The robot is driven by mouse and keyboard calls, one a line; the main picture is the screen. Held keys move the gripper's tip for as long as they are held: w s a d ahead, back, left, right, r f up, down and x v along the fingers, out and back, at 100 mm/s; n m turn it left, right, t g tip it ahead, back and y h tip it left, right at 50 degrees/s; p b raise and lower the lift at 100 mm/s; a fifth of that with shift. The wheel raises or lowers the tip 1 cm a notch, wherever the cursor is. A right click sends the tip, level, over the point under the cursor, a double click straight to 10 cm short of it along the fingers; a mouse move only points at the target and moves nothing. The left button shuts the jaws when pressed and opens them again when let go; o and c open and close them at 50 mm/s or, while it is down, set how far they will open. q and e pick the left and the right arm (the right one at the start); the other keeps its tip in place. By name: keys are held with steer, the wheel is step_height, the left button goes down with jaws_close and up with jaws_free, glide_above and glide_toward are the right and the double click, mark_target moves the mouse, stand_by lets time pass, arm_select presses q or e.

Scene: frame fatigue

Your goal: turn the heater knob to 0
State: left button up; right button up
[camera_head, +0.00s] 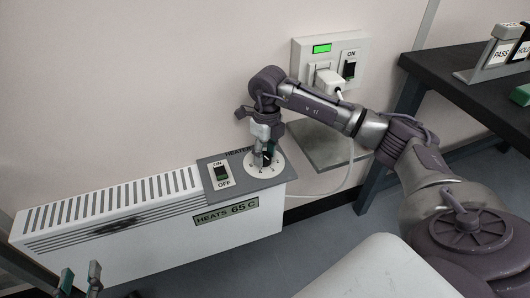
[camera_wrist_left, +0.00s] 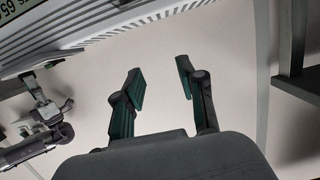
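The white heater (camera_head: 150,235) stands against the wall, with a grey control panel (camera_head: 243,183) at its right end. A white round dial (camera_head: 279,170) with small marks sits on the panel. The knob at its centre is mostly hidden by my right gripper (camera_head: 265,160), which points down over it with its fingers close together. I cannot tell whether they grip the knob or which mark it points to. My left gripper (camera_head: 80,277) is at the bottom left, away from the dial. It is open and empty in the left wrist view (camera_wrist_left: 162,80).
The panel has an ON/OFF switch (camera_head: 221,174), and a label (camera_head: 226,212) reads HEATS 65 C. A wall outlet (camera_head: 330,60) with a green light, a switch and a white plug is above. A dark table (camera_head: 465,100) with PASS and HOLD signs is at right.

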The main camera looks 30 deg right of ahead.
steer(key=shift+c, duration=1.2)
